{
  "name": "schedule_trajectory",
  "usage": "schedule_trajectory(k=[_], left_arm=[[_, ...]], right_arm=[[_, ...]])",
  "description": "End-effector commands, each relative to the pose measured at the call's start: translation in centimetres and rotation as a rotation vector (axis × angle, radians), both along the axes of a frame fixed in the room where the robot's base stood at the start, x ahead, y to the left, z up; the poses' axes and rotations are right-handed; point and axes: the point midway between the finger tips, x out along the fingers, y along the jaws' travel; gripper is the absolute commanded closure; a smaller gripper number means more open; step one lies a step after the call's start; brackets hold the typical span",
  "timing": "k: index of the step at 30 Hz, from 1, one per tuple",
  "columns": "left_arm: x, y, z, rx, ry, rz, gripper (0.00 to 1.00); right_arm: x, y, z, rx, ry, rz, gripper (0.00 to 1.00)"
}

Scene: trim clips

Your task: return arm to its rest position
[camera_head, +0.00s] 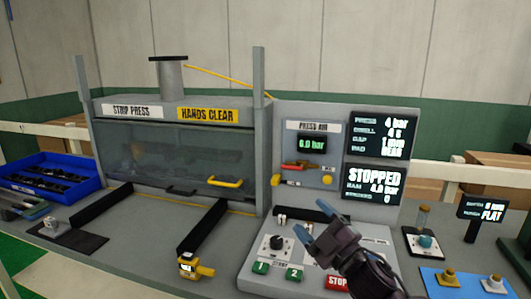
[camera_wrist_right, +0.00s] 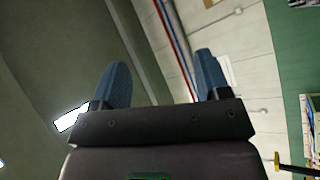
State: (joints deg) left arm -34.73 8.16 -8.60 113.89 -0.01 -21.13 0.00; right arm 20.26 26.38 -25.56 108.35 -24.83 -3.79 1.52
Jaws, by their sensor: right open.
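My right gripper (camera_head: 325,223) shows in the head view at the lower middle right, in front of the sloped control panel (camera_head: 255,272). Its two blue fingers are apart with nothing between them. In the right wrist view the open blue fingers (camera_wrist_right: 158,82) point up toward the wall and ceiling, and the space between them is empty. The gripper hides part of the control panel, including some of the area around the red STOP button (camera_head: 338,283). I cannot tell whether it touches the panel. My left gripper is in neither view.
A blue bin (camera_head: 85,166) is at the left. A yellow device (camera_head: 190,267) sits at the front edge.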

Motion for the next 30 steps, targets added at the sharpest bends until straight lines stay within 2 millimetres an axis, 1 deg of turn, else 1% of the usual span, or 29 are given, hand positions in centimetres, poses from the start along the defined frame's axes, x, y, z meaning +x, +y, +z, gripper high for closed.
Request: schedule_trajectory(k=[1,5,6,8,9,11,12,14,15,17,18,20,21,23,24,27,30], left_arm=[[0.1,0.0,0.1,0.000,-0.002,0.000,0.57],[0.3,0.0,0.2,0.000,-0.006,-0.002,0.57],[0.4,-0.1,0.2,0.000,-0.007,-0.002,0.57],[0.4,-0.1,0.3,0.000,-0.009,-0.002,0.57],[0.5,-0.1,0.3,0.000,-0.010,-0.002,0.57],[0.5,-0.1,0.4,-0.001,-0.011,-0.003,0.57],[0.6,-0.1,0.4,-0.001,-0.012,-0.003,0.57],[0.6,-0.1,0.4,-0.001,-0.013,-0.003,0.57],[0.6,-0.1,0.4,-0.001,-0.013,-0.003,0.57],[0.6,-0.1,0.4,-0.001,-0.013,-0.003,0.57],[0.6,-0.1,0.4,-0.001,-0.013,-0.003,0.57],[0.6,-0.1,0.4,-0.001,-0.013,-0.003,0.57],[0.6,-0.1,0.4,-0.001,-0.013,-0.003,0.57],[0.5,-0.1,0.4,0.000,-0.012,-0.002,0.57],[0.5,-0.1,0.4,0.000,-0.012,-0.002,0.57],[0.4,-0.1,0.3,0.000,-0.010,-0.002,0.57],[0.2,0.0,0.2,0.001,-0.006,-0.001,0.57]], right_arm=[[-0.4,-1.4,-2.3,0.062,0.096,-0.046,0.31],[-1.7,-4.8,-7.7,0.200,0.317,-0.150,0.31],[-2.4,-5.8,-9.5,0.240,0.381,-0.179,0.31],[-3.5,-7.1,-12.0,0.295,0.472,-0.220,0.31],[-4.5,-8.0,-13.7,0.331,0.530,-0.247,0.31],[-6.0,-9.3,-16.2,0.383,0.612,-0.286,0.31],[-7.1,-10.0,-17.8,0.417,0.661,-0.310,0.31],[-9.0,-11.2,-20.0,0.466,0.728,-0.346,0.31],[-10.2,-11.8,-21.4,0.497,0.767,-0.368,0.31],[-12.3,-12.9,-23.4,0.539,0.817,-0.403,0.31],[-13.7,-13.5,-24.6,0.563,0.846,-0.428,0.31],[-16.0,-14.5,-26.5,0.590,0.887,-0.470,0.31],[-17.5,-15.1,-27.7,0.603,0.913,-0.499,0.31],[-19.8,-15.9,-29.4,0.618,0.951,-0.542,0.31],[-21.3,-16.3,-30.4,0.627,0.976,-0.567,0.31],[-24.5,-16.9,-32.5,0.639,1.028,-0.614,0.31],[-26.6,-17.1,-33.7,0.643,1.066,-0.640,0.31]])
